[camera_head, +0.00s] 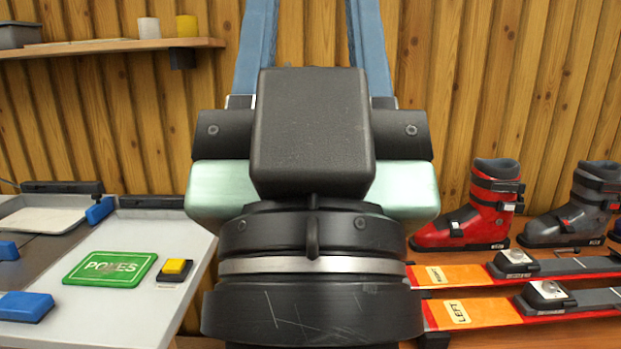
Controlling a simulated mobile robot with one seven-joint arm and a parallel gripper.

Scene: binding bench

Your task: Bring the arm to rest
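My gripper (313,30) fills the middle of the head view, seen from behind, with its black and pale green body close to the camera. Its two blue fingers point up and stand well apart, with only the wooden wall showing between them. The fingertips run out of the top of the picture. I see nothing held between the visible parts of the fingers.
At left is a pale bench (110,318) with a green card (108,269), a yellow button (175,267) and blue blocks. At right are a red ski boot (470,212), a grey ski boot (572,210) and orange skis (455,312). A shelf (105,46) hangs upper left.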

